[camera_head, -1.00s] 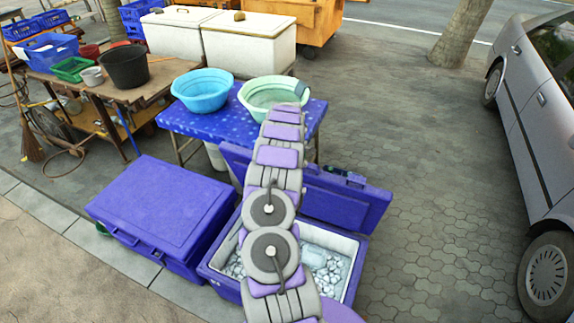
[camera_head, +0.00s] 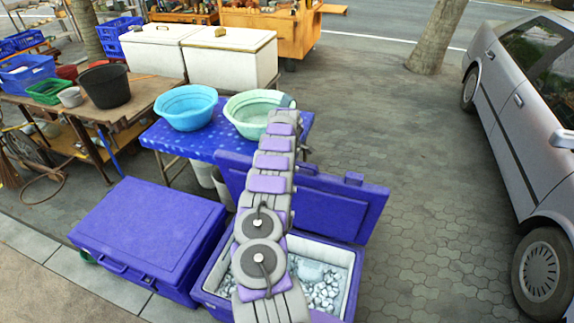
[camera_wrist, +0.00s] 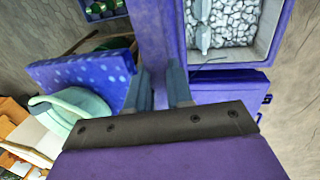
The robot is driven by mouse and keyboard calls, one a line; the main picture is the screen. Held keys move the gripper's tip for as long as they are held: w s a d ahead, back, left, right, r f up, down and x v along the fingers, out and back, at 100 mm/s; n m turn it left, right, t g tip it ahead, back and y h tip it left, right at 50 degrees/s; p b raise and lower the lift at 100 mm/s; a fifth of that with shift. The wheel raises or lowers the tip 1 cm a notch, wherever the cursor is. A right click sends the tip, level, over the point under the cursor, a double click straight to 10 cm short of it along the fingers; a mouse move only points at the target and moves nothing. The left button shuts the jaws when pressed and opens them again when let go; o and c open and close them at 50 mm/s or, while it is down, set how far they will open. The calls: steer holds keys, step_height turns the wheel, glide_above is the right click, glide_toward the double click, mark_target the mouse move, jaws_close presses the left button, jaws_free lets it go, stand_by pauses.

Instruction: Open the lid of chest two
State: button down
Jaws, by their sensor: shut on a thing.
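The open blue chest (camera_head: 208,278) stands low in front of me, with pale ice-like lumps (camera_head: 325,296) inside its white-lined interior. Its lid (camera_head: 335,212) is raised at the back edge, tilted away from the opening. The other blue chest (camera_head: 150,228) on the left is closed. My arm crosses over the open chest and hides part of the lid. In the wrist view, the fingers of my gripper (camera_wrist: 160,86) are on either side of the raised lid (camera_wrist: 158,30) and shut on it. In the head view the fingers are hidden behind my arm.
A blue spotted table (camera_head: 220,138) with a light blue basin (camera_head: 186,107) and a pale green basin (camera_head: 245,108) stands just behind the lid. A silver car (camera_head: 530,130) is parked at right. Paving (camera_head: 430,180) between chest and car is clear.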

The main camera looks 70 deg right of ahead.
steer(key=shift+w+d+f, duration=0.1)
steer(key=shift+d+f, duration=0.15)
steer(key=shift+d, duration=0.2)
steer(key=shift+w, duration=0.1)
stand_by(0.4)
steer(key=c, duration=1.3)
jaws_free()
steer(key=shift+d, duration=0.1)
steer(key=shift+c, duration=0.2)
steer(key=shift+o, duration=1.4)
steer(key=shift+w+d+f, duration=0.15)
steer(key=shift+w+d, duration=0.05)
steer(key=shift+d, duration=0.2)
steer(key=shift+o, duration=0.2)
steer(key=shift+d, duration=0.15)
steer(key=shift+s+a+r, duration=0.1)
steer(key=shift+a+r, duration=0.45)
steer(key=shift+r, duration=0.2)
step_height(320, 180, up, 16)
steer(key=a, duration=0.2)
steer(key=shift+a+f+p, duration=0.15)
steer(key=shift+a+p, duration=0.05)
steer(key=shift+p, duration=0.1)
